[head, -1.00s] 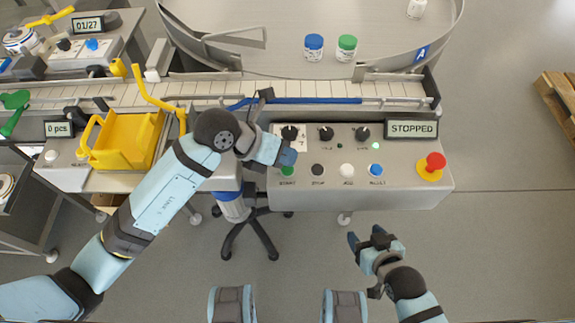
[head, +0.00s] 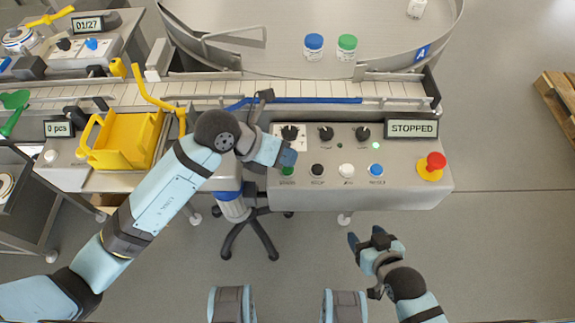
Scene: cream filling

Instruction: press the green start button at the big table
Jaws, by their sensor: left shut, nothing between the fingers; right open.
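The green start button (head: 287,171) is at the left end of the lower button row on the grey control panel (head: 410,198). My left gripper (head: 288,158) is shut and empty, with its fingertips right above the green button in the picture. I cannot tell whether they touch it. The display (head: 411,128) on the panel reads STOPPED, and a small green lamp (head: 376,145) is lit. My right gripper (head: 366,240) is open and empty, over the floor in front of the panel.
Black, white and blue (head: 376,170) buttons follow in the same row. A red emergency knob (head: 435,162) stands at the panel's right end. The conveyor (head: 210,90) and big round table (head: 270,55) lie behind, with a blue-lidded jar (head: 313,45) and green-lidded jar (head: 347,46).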

